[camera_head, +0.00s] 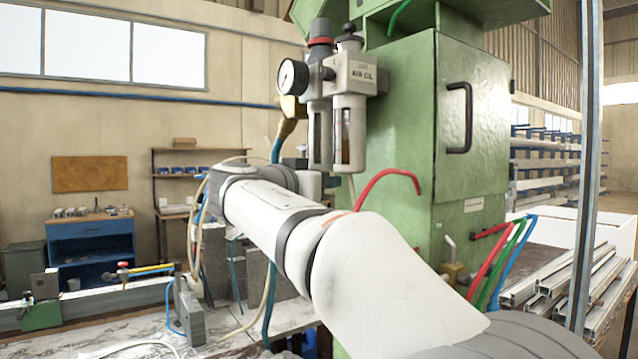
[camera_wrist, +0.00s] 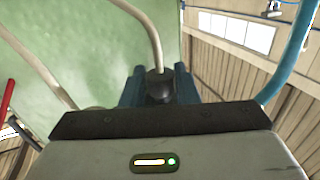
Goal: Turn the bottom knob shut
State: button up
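The air unit (camera_head: 349,76) hangs on the green machine in the head view, with a gauge (camera_head: 292,77), a red-banded top knob (camera_head: 320,40) and two clear bowls. The undersides of the bowls are partly hidden, and I cannot make out a bottom knob there. In the wrist view a black round piece (camera_wrist: 160,86), possibly the bottom knob, has a pale tube rising from it. My gripper (camera_wrist: 160,98) has blue-teal fingers on both sides of this piece. Whether they touch it is unclear. In the head view my arm hides most of the gripper.
A blue hose (camera_head: 271,300) hangs beside my arm, and a red hose (camera_head: 385,178) curves in front of the green cabinet (camera_head: 400,130). A bench (camera_head: 235,335) with a clamp lies at lower left. Metal profiles (camera_head: 560,275) are stacked at right.

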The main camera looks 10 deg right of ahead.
jog(key=o, duration=0.4)
jog(key=shift+c, duration=0.2)
jog(key=b+v, duration=0.1)
jog(key=v, duration=0.6)
jog(key=shift+s+a+b, duration=0.25)
jog(key=shift+b, duration=0.05)
